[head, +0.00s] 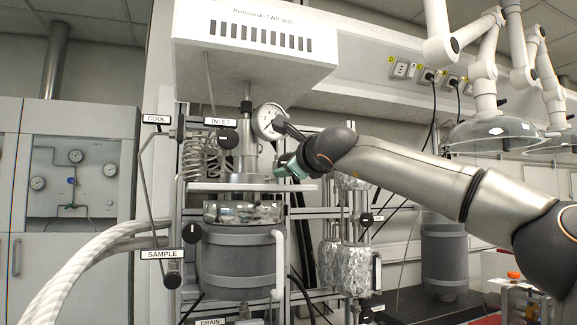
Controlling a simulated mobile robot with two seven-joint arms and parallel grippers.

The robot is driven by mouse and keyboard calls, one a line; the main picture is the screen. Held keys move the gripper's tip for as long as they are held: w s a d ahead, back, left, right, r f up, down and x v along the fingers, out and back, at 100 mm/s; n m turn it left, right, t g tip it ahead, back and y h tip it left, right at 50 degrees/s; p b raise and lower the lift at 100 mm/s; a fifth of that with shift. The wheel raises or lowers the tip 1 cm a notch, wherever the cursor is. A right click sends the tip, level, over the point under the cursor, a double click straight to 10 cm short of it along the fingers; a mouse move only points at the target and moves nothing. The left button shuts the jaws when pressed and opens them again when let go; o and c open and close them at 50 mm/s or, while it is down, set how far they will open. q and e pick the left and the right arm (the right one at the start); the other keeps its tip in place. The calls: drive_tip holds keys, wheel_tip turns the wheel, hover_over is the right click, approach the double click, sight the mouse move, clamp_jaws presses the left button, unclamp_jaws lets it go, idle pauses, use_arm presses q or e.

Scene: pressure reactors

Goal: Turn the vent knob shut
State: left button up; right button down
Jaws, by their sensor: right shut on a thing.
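My right gripper (287,166) reaches in from the right, with its greenish fingers at the right side of the reactor head (245,160), just below and right of the round pressure gauge (268,121). It is shut on a small part there, which I take to be the vent knob. The knob itself and any vent label are hidden behind the fingers and wrist, so its angle cannot be told. My left gripper is not in view.
Black knobs sit by the INLET label (220,122) and the SAMPLE label (162,254). A coiled tube (193,158) stands left of the head, and the grey vessel (240,262) hangs below. Foil-wrapped cylinders (331,262) are to the right. A white housing (255,45) overhangs the reactor.

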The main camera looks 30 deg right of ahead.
drive_tip(key=shift+m, duration=0.3)
drive_tip(key=shift+c, duration=1.3)
unclamp_jaws()
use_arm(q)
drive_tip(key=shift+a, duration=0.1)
use_arm(e)
drive_tip(key=shift+s+a, duration=0.1)
drive_tip(key=shift+s, duration=0.15)
use_arm(q)
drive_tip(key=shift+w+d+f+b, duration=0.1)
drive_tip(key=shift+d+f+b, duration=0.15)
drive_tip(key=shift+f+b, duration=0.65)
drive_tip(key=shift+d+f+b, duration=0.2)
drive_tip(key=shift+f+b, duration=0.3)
drive_tip(key=shift+b, duration=0.8)
use_arm(e)
drive_tip(key=v, duration=1.2)
drive_tip(key=shift+f, duration=0.1)
